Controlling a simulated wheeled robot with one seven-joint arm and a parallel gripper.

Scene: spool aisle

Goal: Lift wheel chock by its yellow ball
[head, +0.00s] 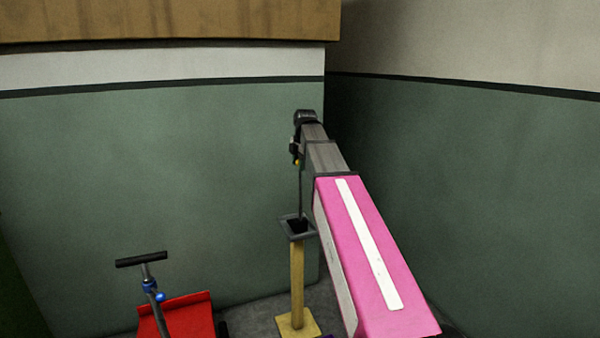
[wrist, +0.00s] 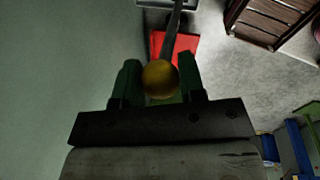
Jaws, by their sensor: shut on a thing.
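The yellow ball (wrist: 160,79) sits between the two green fingers of my gripper (wrist: 158,84) in the wrist view, and the gripper is shut on it. In the head view the ball (head: 297,162) is a small yellow spot just under my gripper (head: 295,152). A thin dark rod (head: 301,190) runs down from there to a dark block (head: 297,224), seemingly the wheel chock, at a grey square-rimmed holder. I cannot tell whether the block rests in the holder or hangs clear of it. My arm hides part of the right side.
The holder (head: 285,229) tops a yellow post (head: 297,275) on a square base. A red thing (head: 188,318) with a black T-handle (head: 141,259) stands at left. Green walls close off the back and right. A slatted brown thing (wrist: 268,22) lies upper right in the wrist view.

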